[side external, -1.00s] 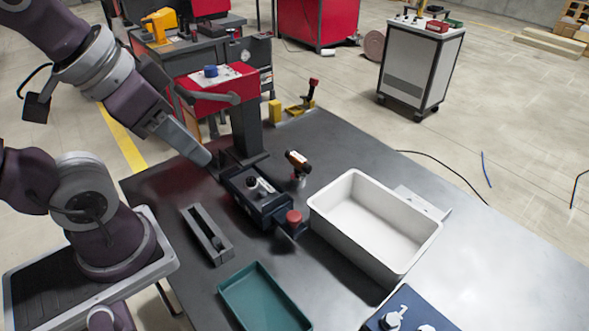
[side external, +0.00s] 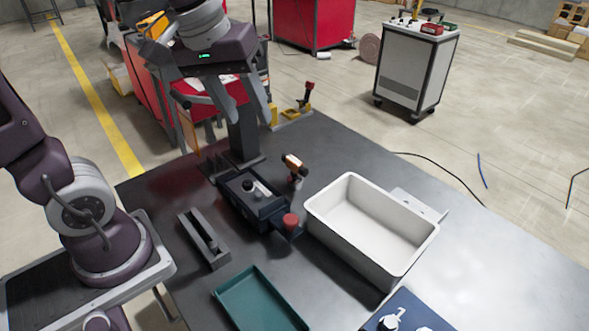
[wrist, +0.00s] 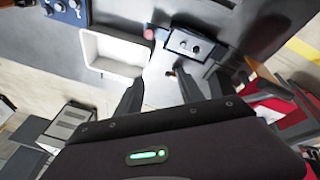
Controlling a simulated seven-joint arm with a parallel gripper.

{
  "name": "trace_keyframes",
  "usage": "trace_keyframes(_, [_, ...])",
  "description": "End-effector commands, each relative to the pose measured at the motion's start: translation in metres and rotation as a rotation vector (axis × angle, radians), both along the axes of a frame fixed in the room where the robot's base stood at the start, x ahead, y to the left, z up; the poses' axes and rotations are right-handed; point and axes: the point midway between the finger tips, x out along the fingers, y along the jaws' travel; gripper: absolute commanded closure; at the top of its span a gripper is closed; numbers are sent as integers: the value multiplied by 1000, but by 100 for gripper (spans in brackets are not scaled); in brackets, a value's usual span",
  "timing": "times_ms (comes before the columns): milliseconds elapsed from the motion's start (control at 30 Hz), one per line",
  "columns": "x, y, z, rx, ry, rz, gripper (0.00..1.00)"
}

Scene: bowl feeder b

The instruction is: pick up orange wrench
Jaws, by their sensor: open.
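My gripper (side external: 230,136) is open and empty, high over the far left end of the dark table in the side view. Its two fingers also show in the wrist view (wrist: 159,80), spread apart. No tool is clearly recognisable as a wrench. A small orange and black tool (side external: 294,163) stands behind the dark feeder unit, beside the white bin, in the side view. In the wrist view a small dark and orange shape (wrist: 172,72), probably the same tool, lies between the fingertips' directions, well below them.
A white bin (side external: 350,231) stands right of the dark feeder unit (side external: 237,200) with its red knob (side external: 291,221). A grey slotted holder (side external: 203,239) and green tray (side external: 245,312) lie nearer.

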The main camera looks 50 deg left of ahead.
Motion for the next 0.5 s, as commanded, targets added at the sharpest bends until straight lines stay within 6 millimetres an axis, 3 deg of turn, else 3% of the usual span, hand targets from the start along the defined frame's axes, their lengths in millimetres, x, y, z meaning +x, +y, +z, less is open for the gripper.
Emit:
trace_keyframes(33, [33,11,-15,-41,61,135,55])
trace_keyframes(100, [76,28,-42,-91,129,344,55])
trace_keyframes(200, [125,55,-92,-129,211,617,55])
trace_keyframes(333, [159,82,-153,-140,277,870,55])
trace_keyframes(500, [172,95,-189,-139,305,996,55])
